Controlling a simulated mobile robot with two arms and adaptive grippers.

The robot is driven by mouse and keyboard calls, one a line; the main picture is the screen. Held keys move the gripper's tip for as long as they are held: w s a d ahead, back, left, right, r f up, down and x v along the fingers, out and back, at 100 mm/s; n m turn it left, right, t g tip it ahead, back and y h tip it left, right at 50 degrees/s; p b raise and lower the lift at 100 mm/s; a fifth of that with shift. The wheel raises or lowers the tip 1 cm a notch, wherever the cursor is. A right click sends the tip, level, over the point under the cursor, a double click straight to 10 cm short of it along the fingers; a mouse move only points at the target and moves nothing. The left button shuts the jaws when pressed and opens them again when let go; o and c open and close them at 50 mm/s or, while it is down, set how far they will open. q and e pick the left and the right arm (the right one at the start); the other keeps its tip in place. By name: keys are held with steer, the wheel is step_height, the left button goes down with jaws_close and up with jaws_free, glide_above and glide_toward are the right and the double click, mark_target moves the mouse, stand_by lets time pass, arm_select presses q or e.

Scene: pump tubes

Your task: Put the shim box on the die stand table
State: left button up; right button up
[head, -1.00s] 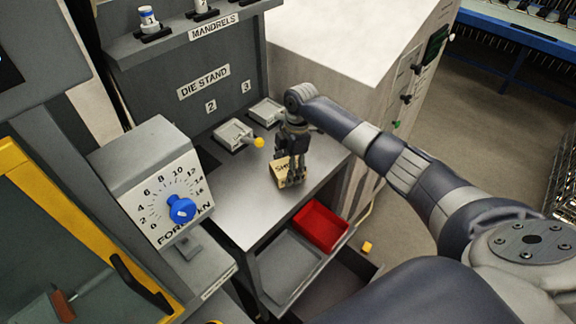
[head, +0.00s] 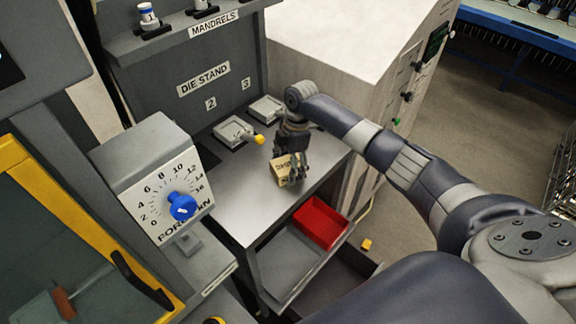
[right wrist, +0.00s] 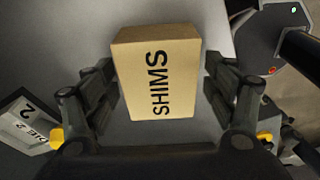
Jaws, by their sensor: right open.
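The shim box, a tan box marked SHIMS (right wrist: 158,78), sits on the grey die stand table (head: 245,205) toward its right side. It also shows in the head view (head: 281,171), partly hidden by my right gripper. My right gripper (head: 293,165) is open, with its fingers around the box. In the right wrist view my right gripper (right wrist: 160,95) has one finger on each side of the box, with gaps between fingers and box. My left gripper is not in view.
Die blocks with a yellow-knobbed handle (head: 258,139) stand at the table's back. A red bin (head: 320,222) sits in a lower tray at the front. A dial box with a blue knob (head: 182,206) is at left. The table's front left is clear.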

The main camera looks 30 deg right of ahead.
step_height(320, 180, up, 12)
steer(key=d+b, duration=0.1)
steer(key=b, duration=0.1)
steer(key=shift+d+f, duration=0.15)
steer(key=shift+d, duration=0.25)
steer(key=shift+s+f, duration=0.1)
